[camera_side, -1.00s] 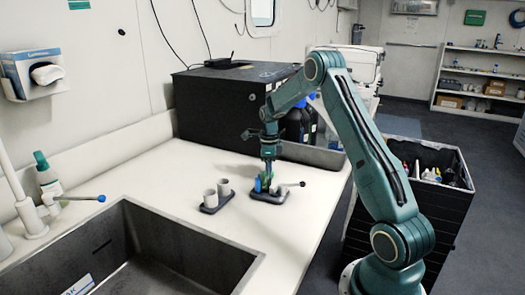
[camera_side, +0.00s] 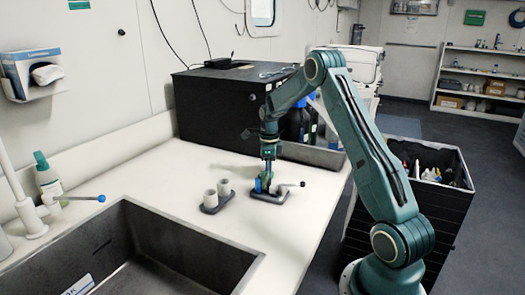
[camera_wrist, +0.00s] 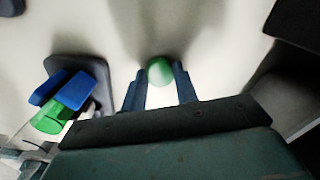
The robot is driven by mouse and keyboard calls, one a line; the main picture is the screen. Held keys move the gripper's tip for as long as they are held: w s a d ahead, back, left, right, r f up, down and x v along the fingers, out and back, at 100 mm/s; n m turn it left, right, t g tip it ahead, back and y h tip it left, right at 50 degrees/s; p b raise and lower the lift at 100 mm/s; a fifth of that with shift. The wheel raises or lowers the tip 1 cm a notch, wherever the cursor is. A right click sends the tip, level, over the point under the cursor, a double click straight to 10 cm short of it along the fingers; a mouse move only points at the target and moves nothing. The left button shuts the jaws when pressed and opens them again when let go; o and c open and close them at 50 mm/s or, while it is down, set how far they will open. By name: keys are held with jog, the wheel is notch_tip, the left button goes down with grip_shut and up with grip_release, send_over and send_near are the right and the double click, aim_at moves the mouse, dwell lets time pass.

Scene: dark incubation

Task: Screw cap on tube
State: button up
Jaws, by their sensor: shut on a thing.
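My gripper (camera_wrist: 160,85) has its two blue fingers closed around a round green cap (camera_wrist: 160,70). In the side view my gripper (camera_side: 267,172) points down beside a dark vise base (camera_side: 270,197), and the cap is too small to make out. In the wrist view a clear tube (camera_wrist: 24,142) with a green part stands at the left, between the vise's blue jaws (camera_wrist: 62,88). The cap appears to the right of the tube, apart from it. The tube's upper end is partly cut off at the lower left.
A dark rack with two white cups (camera_side: 210,198) stands left of the vise. A sink (camera_side: 190,235) lies in front, with a tap at far left. A black box (camera_side: 215,105) stands behind.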

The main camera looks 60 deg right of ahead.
aim_at(265, 158)
jog(key=shift+r, duration=2.4)
jog(key=shift+r, duration=0.1)
jog(key=s+a+r+n, duration=0.1)
jog(key=a+r+n, duration=0.2)
jog(key=r, duration=0.1)
jog(key=s+a+r+n, duration=0.1)
jog(key=a+r+n, duration=0.2)
jog(key=a+r, duration=0.1)
jog(key=s+a+r+n, duration=0.1)
jog(key=a+r+n, duration=0.1)
jog(key=a+r, duration=0.1)
jog(key=shift+s+a+r+n, duration=0.1)
jog(key=shift+s+r+n, duration=0.1)
jog(key=shift+r, duration=0.25)
jog(key=shift+s+a+r+n, duration=0.1)
jog(key=shift+r+n, duration=0.1)
jog(key=shift+r, duration=0.25)
jog(key=shift+f, duration=0.25)
jog(key=shift+f, duration=2.2)
jog(key=shift+f, duration=0.5)
jog(key=o, duration=1)
jog(key=shift+c, duration=1.2)
jog(key=shift+n, duration=0.3)
